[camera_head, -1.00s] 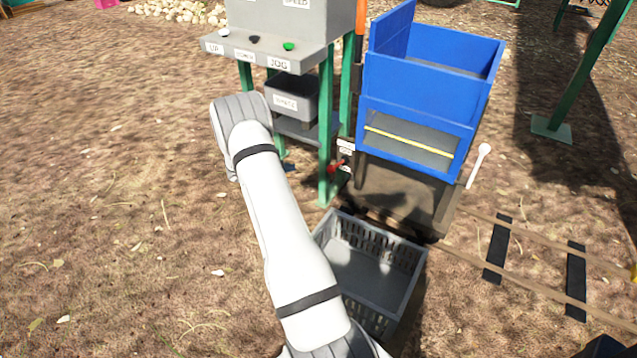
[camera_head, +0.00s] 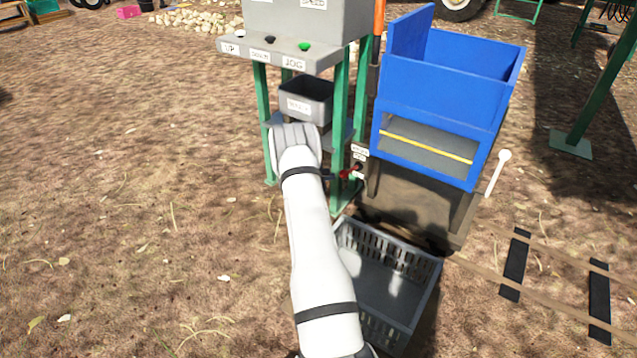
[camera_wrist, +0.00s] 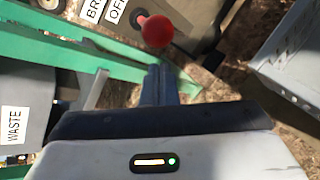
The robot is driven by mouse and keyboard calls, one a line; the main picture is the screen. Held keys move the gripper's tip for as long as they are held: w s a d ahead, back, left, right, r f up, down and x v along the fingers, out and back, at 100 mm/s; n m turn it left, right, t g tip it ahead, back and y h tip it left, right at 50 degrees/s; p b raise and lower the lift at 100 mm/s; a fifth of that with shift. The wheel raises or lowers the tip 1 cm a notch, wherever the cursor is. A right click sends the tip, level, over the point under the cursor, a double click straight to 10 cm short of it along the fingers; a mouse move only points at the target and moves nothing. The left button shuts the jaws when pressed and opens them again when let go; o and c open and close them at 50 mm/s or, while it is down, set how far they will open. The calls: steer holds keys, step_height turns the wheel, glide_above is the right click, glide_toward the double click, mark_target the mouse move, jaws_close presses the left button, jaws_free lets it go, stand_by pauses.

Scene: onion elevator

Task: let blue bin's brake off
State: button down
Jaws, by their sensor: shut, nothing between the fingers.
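The blue bin (camera_head: 440,88) stands upright on a brown base in the head view. The brake lever's red ball knob (camera_head: 347,174) is at the base's left side, beside a green post, with small labels (camera_head: 360,151) above it. In the wrist view the red knob (camera_wrist: 157,31) sits on a short stem by a plate reading "BRA…" and "OF…", cut off by the frame. My gripper (camera_wrist: 160,70) is shut and empty, its tips just below the knob in the picture. I cannot tell whether they touch it. My arm hides most of the gripper in the head view.
A grey crate (camera_head: 433,290) stands on the ground right of my arm. The green-legged stand carries the control box (camera_head: 300,58) and the waste bin (camera_head: 306,103). A white lever (camera_head: 497,172) is right of the blue bin. Rails run right; the left ground is open.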

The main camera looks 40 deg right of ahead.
steer(key=shift+s+d+r, duration=0.15)
steer(key=shift+s+d, duration=0.15)
steer(key=shift+s, duration=0.1)
steer(key=shift+w+d+r, duration=0.1)
steer(key=shift+d+r, duration=0.1)
steer(key=shift+r, duration=0.3)
steer(key=shift+d+r, duration=0.15)
steer(key=shift+r, duration=0.3)
steer(key=shift+r, duration=0.15)
steer(key=w+a+r+p, duration=0.1)
steer(key=a+r, duration=0.4)
steer(key=a, duration=0.5)
steer(key=shift+w+a+r, duration=0.15)
steer(key=shift+w+a, duration=0.2)
steer(key=shift+w, duration=0.35)
